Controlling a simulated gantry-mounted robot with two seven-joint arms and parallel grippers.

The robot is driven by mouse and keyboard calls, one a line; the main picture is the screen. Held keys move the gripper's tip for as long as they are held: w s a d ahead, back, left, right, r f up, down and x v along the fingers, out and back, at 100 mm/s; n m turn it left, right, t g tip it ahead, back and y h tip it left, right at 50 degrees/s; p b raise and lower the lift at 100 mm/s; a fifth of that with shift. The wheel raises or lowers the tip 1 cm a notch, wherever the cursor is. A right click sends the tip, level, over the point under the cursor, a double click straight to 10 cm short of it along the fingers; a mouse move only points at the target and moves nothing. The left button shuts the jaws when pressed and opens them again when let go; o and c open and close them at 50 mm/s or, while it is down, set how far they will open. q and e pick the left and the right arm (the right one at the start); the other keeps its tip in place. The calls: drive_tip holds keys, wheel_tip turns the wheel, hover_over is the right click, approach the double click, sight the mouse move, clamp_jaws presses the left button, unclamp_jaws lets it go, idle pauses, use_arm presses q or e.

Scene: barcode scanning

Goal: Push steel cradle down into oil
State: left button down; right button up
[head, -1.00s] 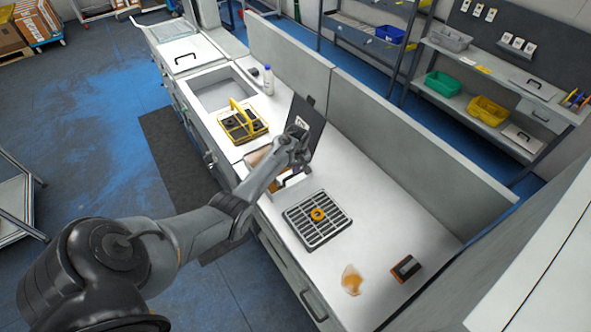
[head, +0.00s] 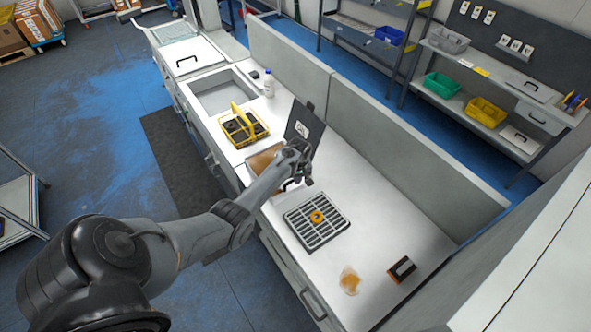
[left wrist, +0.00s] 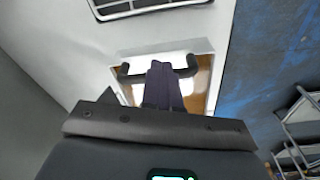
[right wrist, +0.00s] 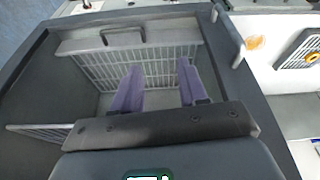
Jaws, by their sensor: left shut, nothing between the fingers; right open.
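The steel cradle's black handle (left wrist: 190,66) lies across the middle of the left wrist view, above a steel-rimmed bath with amber oil (left wrist: 206,80). The oil (head: 262,160) also shows in the head view, beside an upright dark lid (head: 303,124). My left gripper (head: 302,177) is shut and empty over the bath. Its fingertips (left wrist: 160,66) overlap the handle's middle; I cannot tell whether they touch it. The cradle's body and depth in the oil are hidden. My right gripper (right wrist: 158,80) is open and empty, over a dark-rimmed bin with wire-grid walls (right wrist: 90,72).
A black drain grate (head: 340,222) with an orange ring (head: 317,216) lies in front of the bath. An amber patch (head: 350,281) and an orange-black box (head: 402,269) lie farther along the bench. A yellow caddy (head: 258,130) and a bottle (head: 268,84) stand by the sink.

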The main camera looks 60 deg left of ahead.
use_arm(q)
wheel_tip(320, 180, up, 11)
drive_tip(key=d, duration=0.1)
drive_tip(key=shift+s+b, duration=0.2)
drive_tip(key=shift+b, duration=0.2)
drive_tip(key=shift+f, duration=0.15)
idle(0.9)
